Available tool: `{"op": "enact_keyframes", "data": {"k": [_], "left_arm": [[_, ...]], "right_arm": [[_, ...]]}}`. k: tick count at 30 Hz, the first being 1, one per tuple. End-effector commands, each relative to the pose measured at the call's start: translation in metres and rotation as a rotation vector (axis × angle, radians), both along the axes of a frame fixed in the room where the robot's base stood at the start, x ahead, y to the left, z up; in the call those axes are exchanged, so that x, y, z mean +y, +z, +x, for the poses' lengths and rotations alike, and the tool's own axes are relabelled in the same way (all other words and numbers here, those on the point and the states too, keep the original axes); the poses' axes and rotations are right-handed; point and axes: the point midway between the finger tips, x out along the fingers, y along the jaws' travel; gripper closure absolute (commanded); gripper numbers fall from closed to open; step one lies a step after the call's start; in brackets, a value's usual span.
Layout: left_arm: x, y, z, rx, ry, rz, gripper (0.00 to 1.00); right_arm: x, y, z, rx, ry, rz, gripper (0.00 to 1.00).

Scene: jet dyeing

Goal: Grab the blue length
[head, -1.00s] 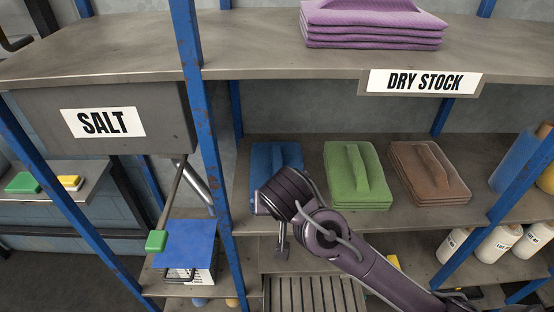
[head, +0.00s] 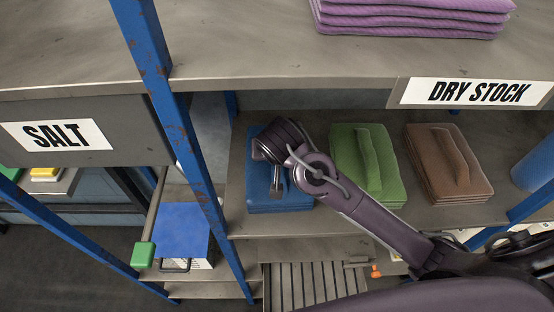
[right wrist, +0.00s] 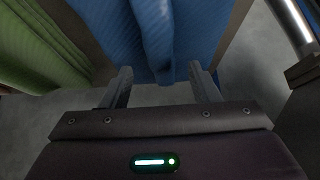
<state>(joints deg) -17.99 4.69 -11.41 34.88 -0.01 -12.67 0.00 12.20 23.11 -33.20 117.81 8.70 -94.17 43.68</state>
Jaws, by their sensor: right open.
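The blue length (head: 262,178) is a folded blue cloth stack with a raised roll on top, on the middle shelf under the DRY STOCK sign. My right gripper (head: 277,190) is in front of and over it in the head view, and my arm hides part of the cloth. In the right wrist view, the blue length (right wrist: 185,40) fills the top middle, its raised roll lying between the two open fingers of my right gripper (right wrist: 161,88). The fingers are apart and hold nothing. My left gripper is not in view.
A green length (head: 367,165) and a brown length (head: 448,163) lie to the right on the same shelf. A rusty blue post (head: 165,85) stands to the left. The upper shelf (head: 260,60) overhangs, with purple cloth (head: 410,15) on it.

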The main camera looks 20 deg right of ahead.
Motion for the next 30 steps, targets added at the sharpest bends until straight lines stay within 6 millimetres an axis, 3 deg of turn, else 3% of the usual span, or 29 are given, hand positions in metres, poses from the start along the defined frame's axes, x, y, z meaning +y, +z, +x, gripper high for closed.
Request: {"op": "enact_keyframes", "data": {"k": [3, 12, 16, 28, 30], "left_arm": [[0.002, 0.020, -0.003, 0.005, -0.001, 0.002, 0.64], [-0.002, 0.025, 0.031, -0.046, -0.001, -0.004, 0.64], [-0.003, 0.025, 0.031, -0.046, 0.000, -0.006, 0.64], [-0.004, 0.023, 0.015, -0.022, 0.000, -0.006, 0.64], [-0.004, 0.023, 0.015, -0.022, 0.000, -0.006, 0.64]], "right_arm": [[-0.002, -0.012, 0.009, 0.006, -0.001, -0.004, 0.45], [-0.004, -0.032, 0.020, 0.000, 0.000, 0.000, 0.45], [-0.004, -0.032, 0.020, 0.000, 0.000, 0.000, 0.46], [-0.004, -0.032, 0.020, 0.000, -0.001, -0.001, 0.98], [-0.004, -0.032, 0.020, 0.000, -0.001, -0.001, 1.00]]}}
